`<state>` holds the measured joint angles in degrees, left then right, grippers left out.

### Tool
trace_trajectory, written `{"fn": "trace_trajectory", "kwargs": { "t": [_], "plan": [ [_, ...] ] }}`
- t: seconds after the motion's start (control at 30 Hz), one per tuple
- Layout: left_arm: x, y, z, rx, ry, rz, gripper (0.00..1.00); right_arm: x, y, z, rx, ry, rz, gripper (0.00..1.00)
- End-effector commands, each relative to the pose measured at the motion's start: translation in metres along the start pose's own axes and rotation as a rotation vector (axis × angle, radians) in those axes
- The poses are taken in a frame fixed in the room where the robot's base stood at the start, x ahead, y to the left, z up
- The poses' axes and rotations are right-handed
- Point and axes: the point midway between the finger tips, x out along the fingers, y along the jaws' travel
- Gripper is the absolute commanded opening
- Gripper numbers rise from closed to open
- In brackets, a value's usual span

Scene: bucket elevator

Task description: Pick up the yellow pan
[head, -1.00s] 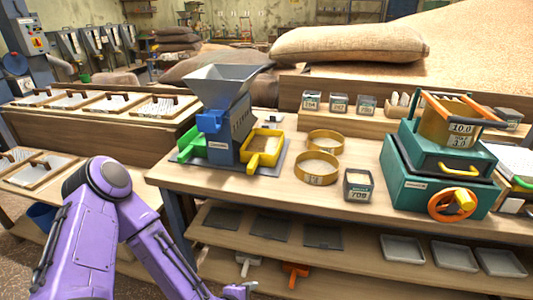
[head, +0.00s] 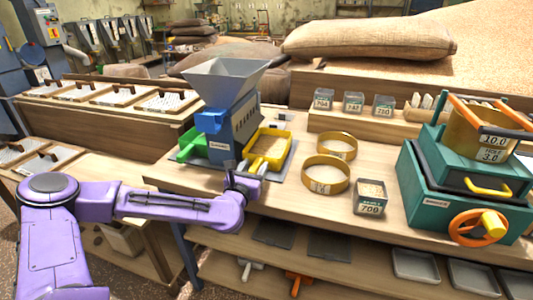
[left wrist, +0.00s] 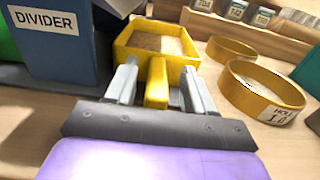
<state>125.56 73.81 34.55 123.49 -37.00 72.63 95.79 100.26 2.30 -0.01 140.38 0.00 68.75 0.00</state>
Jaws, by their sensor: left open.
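The yellow pan (head: 272,143) sits on the grey base plate beside the blue divider machine (head: 228,125), with its handle toward me. It holds grain. My left gripper (head: 247,180) is at the pan's handle. In the left wrist view, the open fingers of my left gripper (left wrist: 157,88) stand on either side of the yellow handle of the pan (left wrist: 150,42), with a gap on each side. My right gripper is not in view.
A green pan (head: 192,144) sits left of the divider. Two yellow sieve rings (head: 325,187) and a box labelled 700 (head: 370,200) stand to the right. A green machine with an orange wheel (head: 478,227) is at the far right of the table.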

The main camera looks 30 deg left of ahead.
Motion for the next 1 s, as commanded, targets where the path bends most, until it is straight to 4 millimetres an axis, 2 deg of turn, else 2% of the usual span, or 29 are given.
{"fn": "trace_trajectory", "kwargs": {
  "t": [0.13, 0.37, 0.4, 0.53, 0.57, 1.0],
  "plan": [
    [0.022, 0.001, 0.000, 0.003, 0.001, 0.002, 0.53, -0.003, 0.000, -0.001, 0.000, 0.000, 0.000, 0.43],
    [0.025, 0.002, -0.001, -0.001, 0.002, 0.004, 0.53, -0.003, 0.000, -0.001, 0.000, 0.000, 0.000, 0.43],
    [0.025, 0.002, -0.001, 0.000, 0.002, 0.004, 0.47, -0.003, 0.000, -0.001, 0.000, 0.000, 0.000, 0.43],
    [0.025, 0.002, -0.001, 0.000, 0.002, 0.004, 0.04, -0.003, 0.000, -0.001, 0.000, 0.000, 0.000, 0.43],
    [0.025, 0.002, -0.001, 0.000, 0.002, 0.004, 0.00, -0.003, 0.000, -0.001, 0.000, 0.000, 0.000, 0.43],
    [0.025, 0.001, 0.003, 0.000, -0.002, 0.002, 0.00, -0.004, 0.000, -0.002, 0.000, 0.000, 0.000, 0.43]
  ]
}}
